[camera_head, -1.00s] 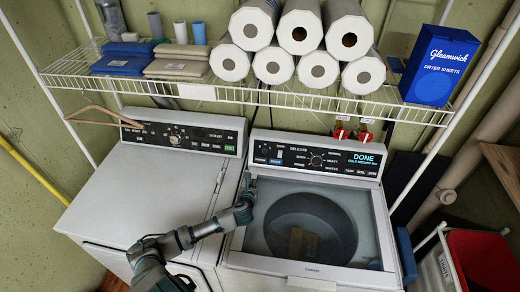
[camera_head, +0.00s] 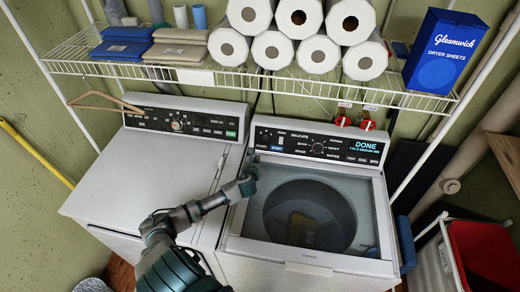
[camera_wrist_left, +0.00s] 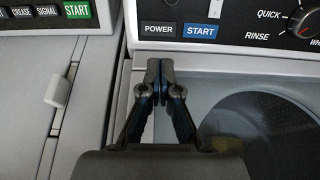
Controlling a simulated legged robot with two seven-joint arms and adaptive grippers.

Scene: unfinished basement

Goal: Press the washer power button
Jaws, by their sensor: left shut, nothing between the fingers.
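The washer (camera_head: 375,215) is the right-hand white machine, with a dark window in its lid and "DONE" lit on its black control panel (camera_head: 320,147). In the left wrist view, the POWER button (camera_wrist_left: 158,29) is a dark labelled key at the panel's left end, beside the blue START button (camera_wrist_left: 200,31). My left gripper (camera_wrist_left: 160,64) is shut and empty, its fingertips just below POWER in the picture and apart from it. In the head view, my left gripper (camera_head: 249,172) is over the washer's back left corner, just in front of the panel. My right gripper is out of view.
A dryer (camera_head: 150,175) with a green START button stands close on the left. A wire shelf (camera_head: 240,84) with paper rolls, folded cloths and a blue dryer-sheets box (camera_head: 440,52) hangs above. Red valves (camera_head: 343,121) sit behind the washer. A red-lined bin (camera_head: 480,255) stands at right.

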